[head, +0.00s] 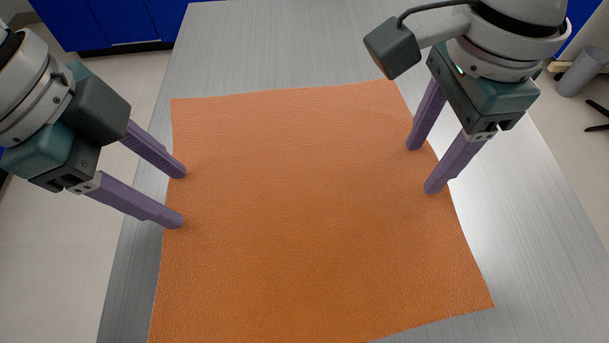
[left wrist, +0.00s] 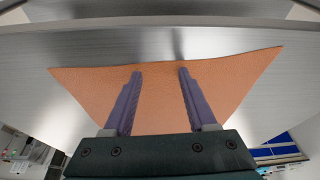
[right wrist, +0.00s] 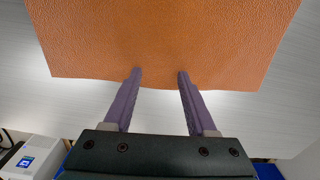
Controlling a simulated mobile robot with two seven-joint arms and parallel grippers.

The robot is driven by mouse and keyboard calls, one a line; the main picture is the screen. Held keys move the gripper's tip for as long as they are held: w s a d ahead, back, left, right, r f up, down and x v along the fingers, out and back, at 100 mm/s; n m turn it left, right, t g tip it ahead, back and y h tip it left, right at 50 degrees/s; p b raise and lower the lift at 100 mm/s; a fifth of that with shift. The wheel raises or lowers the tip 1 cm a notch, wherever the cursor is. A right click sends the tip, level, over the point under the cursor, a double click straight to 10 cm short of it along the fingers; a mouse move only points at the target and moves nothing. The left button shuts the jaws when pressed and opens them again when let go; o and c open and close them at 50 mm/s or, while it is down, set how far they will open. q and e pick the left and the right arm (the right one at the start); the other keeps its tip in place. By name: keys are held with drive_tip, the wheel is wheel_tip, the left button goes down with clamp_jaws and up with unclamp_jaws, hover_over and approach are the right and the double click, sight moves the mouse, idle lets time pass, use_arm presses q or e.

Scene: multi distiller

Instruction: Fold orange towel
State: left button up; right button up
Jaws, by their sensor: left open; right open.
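The orange towel (head: 300,200) lies spread out flat on the metal table, its near edge partly cut off by the bottom of the head view. My left gripper (head: 179,197) is open and empty at the towel's left edge, its two purple fingertips over that edge. My right gripper (head: 424,168) is open at the towel's right edge, with its fingertips over or at the edge. In the left wrist view the towel (left wrist: 160,90) shows between and around the fingers. In the right wrist view the towel (right wrist: 165,40) reaches just past the fingertips. Whether the fingertips touch the cloth is unclear.
The brushed metal table (head: 270,40) is bare beyond the towel at the back and along both sides. Blue cabinets (head: 110,22) stand on the floor past the table at the back left. A grey cylinder (head: 582,72) is on the floor at the right.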

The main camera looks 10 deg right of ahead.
use_arm(q)
drive_tip(key=shift+c, duration=0.7)
use_arm(e)
drive_tip(key=shift+c, duration=0.7)
use_arm(q)
drive_tip(key=c, duration=0.7)
use_arm(e)
drive_tip(key=c, duration=0.7)
use_arm(q)
clamp_jaws()
use_arm(e)
clamp_jaws()
